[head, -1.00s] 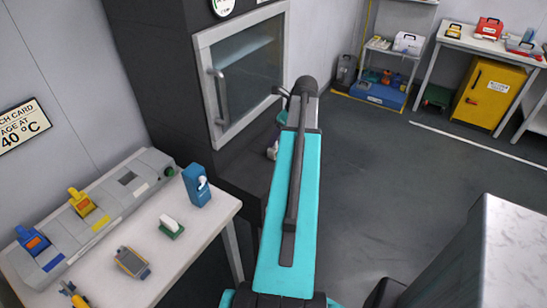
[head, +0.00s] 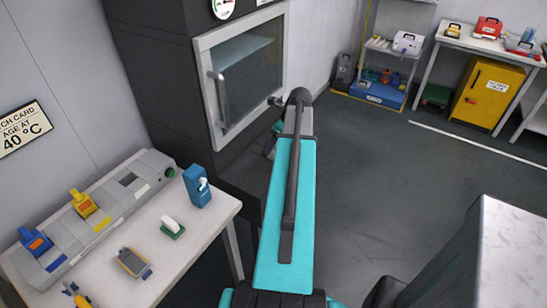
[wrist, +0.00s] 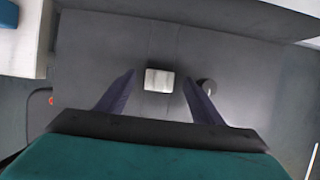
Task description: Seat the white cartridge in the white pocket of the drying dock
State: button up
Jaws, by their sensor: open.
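The grey drying dock (head: 110,207) lies along the back of the table at left in the head view. A blue cartridge (head: 35,241) and a yellow cartridge (head: 84,203) sit in it. A dark, empty pocket (head: 129,179) shows towards its right end. In the wrist view my gripper (wrist: 158,76) is open, its two fingers apart. A small pale block (wrist: 159,80) shows between the fingertips, against a dark grey surface. It may be the white cartridge; I cannot tell how far off it is. In the head view my arm mostly hides the gripper, beside the dark cabinet.
The table (head: 205,232) also carries a blue bottle-like box (head: 196,187), a white piece on a green base (head: 172,228) and a grey-yellow device (head: 133,263). The dark cabinet (head: 158,75) with a glazed door (head: 246,75) stands behind.

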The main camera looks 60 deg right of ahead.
jog(key=shift+x, duration=1.05)
grip_shut()
